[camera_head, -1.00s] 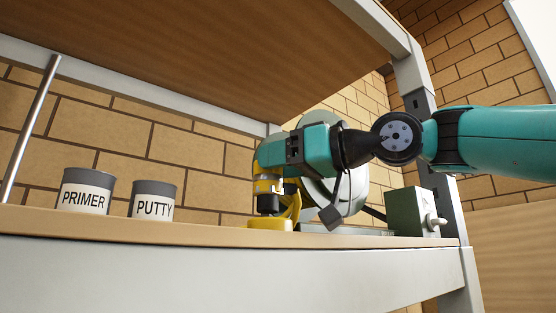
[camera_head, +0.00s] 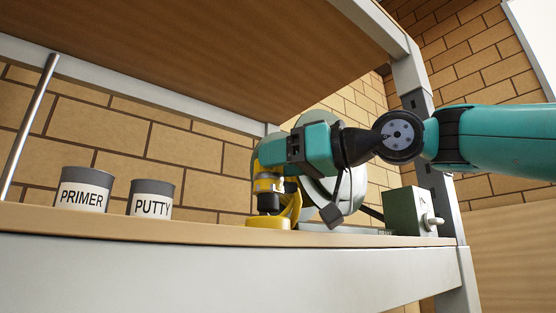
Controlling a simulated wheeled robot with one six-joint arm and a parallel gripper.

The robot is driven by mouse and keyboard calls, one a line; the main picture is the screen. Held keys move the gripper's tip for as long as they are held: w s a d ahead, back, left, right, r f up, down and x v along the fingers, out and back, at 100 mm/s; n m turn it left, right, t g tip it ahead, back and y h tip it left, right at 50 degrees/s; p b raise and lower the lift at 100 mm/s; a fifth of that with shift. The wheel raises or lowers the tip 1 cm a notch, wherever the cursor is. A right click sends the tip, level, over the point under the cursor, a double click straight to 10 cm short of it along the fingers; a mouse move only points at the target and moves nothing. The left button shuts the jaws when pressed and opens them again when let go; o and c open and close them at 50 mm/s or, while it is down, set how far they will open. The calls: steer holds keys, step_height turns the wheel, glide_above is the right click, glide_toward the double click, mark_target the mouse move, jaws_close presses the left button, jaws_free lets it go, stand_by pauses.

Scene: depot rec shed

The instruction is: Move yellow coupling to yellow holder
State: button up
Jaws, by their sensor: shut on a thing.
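The yellow coupling (camera_head: 268,185) is a yellow piece with a metallic band and a dark lower end. My gripper (camera_head: 264,172) is shut on it, at the middle of the shelf, and its fingers are hard to make out. The yellow holder (camera_head: 268,222) has a round yellow base on the shelf and a curved yellow upright at its right. The coupling is upright, with its dark lower end right above or in the holder's base; I cannot tell whether it touches.
A primer can (camera_head: 83,190) and a putty can (camera_head: 151,199) stand at the left of the shelf (camera_head: 200,228). A large pale round machine (camera_head: 350,190) stands behind my gripper. A green box (camera_head: 403,211) with a knob is at the right. An upper board hangs overhead.

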steer(key=shift+f+b, duration=1.45)
stand_by(0.3)
steer(key=o, duration=1.3)
steer(key=shift+s, duration=0.1)
